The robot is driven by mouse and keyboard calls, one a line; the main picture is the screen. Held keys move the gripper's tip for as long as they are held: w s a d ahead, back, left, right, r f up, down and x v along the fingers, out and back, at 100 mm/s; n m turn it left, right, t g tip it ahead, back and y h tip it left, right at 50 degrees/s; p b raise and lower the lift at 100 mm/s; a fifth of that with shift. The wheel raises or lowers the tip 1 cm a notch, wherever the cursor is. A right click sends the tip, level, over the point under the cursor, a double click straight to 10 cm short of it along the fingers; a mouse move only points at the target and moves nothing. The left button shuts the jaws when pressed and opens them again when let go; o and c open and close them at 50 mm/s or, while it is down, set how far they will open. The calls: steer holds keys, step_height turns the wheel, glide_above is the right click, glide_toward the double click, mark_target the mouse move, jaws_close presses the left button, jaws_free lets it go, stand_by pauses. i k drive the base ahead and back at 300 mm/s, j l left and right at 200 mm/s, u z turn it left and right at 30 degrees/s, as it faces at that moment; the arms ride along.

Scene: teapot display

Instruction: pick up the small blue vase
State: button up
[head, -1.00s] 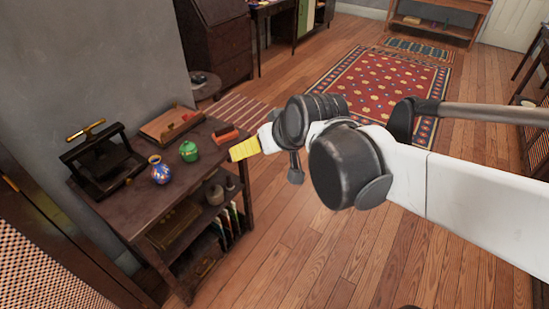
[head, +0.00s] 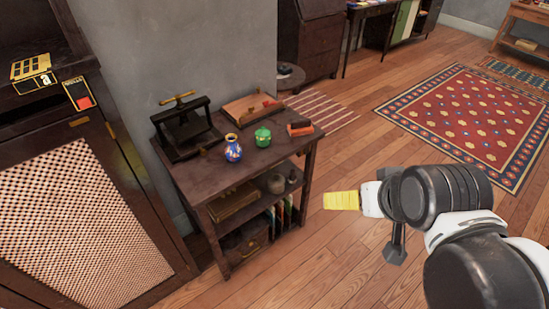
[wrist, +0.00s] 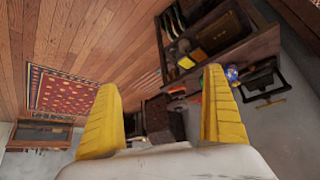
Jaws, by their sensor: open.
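The small blue vase (head: 233,148), with coloured patterns, stands upright on the top of a dark wooden shelf table (head: 190,170) in the head view. In the wrist view the vase (wrist: 232,73) shows just beyond the right finger, partly hidden by it. My gripper (head: 342,200), with yellow fingers, is to the right of the table and apart from it, over the floor. In the wrist view its two fingers (wrist: 162,110) are wide apart with nothing between them.
A green pot (head: 263,137) stands close to the vase's right. A dark press (head: 184,125) is behind left, a wooden tray (head: 250,107) behind, and reddish boxes (head: 300,128) at the right edge. A cabinet (head: 90,220) stands left. Open floor (head: 330,245) lies to the right.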

mark_target(233, 153)
steer(key=j, duration=0.8)
steer(key=k+j, duration=0.1)
steer(key=j, duration=0.65)
